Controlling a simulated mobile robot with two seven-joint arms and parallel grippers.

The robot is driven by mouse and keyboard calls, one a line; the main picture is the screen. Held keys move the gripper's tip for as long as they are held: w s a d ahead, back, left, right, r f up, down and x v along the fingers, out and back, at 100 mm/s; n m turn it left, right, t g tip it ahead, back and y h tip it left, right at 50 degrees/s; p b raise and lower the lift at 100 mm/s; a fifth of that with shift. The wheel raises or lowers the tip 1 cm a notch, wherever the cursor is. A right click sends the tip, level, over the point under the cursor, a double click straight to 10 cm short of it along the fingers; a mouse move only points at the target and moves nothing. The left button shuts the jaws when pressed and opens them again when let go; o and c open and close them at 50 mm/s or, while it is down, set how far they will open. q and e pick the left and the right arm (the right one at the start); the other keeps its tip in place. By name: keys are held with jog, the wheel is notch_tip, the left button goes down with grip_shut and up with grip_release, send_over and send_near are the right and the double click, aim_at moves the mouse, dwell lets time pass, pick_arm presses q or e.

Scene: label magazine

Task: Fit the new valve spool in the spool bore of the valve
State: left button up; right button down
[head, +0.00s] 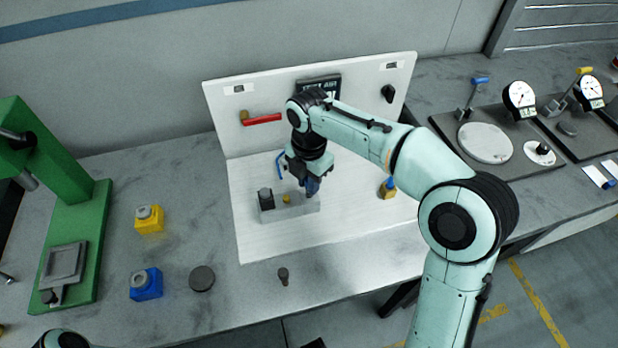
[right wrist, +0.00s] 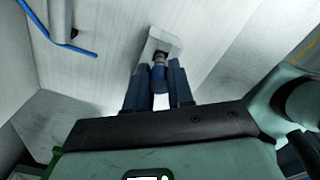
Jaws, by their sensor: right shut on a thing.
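The valve is a grey block (head: 298,210) on the white board, with a black part (head: 266,199) on its left end and a small brass part (head: 287,198) on top. My right gripper (head: 310,184) is over its right end. In the right wrist view, the right gripper (right wrist: 158,92) is shut on a blue-ended cylinder, seemingly the new valve spool (right wrist: 158,76). Its dark front part points at the grey block (right wrist: 172,44) and meets or overlaps it. The bore is hidden, so I cannot tell how deep it sits. My left gripper is not in view.
The white back panel (head: 225,105) carries a red lever (head: 262,119) and a black knob (head: 388,93). A brass fitting (head: 388,190) stands right of the valve. A dark peg (head: 283,275) and dark disc (head: 202,278) are in front. A green press (head: 75,215) stands left.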

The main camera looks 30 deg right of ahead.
jog(key=shift+f+b, duration=0.8)
jog(key=shift+f, duration=0.7)
jog(key=c, duration=0.9)
grip_release()
notch_tip(320, 180, up, 14)
jog(key=p, duration=0.3)
jog(key=shift+f, duration=0.25)
